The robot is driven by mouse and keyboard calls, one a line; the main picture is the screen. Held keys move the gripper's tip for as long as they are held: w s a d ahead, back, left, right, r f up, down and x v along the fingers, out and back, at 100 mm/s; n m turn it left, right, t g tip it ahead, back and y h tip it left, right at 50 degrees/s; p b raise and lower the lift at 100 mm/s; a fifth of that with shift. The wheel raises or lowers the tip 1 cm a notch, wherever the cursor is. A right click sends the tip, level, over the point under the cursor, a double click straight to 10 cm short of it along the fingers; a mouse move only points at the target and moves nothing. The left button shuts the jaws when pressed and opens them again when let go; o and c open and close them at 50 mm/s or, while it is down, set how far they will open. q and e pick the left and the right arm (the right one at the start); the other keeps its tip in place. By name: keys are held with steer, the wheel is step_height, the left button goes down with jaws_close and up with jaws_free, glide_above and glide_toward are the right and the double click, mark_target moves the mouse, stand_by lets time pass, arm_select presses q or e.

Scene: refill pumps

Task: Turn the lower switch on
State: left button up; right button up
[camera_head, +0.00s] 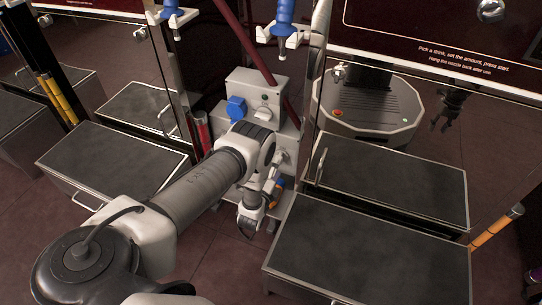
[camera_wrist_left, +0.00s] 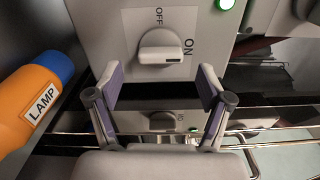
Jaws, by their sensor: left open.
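In the left wrist view a light grey switch knob (camera_wrist_left: 160,47) sits on a pale plate marked OFF above it and ON at its right. The knob lies across, with a dark mark at its right end, towards ON. A green light (camera_wrist_left: 225,4) glows above and right. My left gripper (camera_wrist_left: 160,80) is open, its two purple-padded fingers either side of and just below the knob, with nothing between them. In the head view the upper switch (camera_head: 263,114) shows on the grey box. My left arm partly hides the lower box. My right gripper is not in view.
An orange bottle with a blue cap, labelled LAMP (camera_wrist_left: 38,102), is close left of my left gripper. A blue plug (camera_head: 236,108) is on the upper box. Blue nozzles (camera_head: 284,18) hang above. A dark-topped drawer unit (camera_head: 370,255) stands at front right.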

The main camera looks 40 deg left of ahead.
arm_select(q)
steer(key=v, duration=0.8)
steer(key=shift+s, duration=0.3)
steer(key=shift+d, duration=0.1)
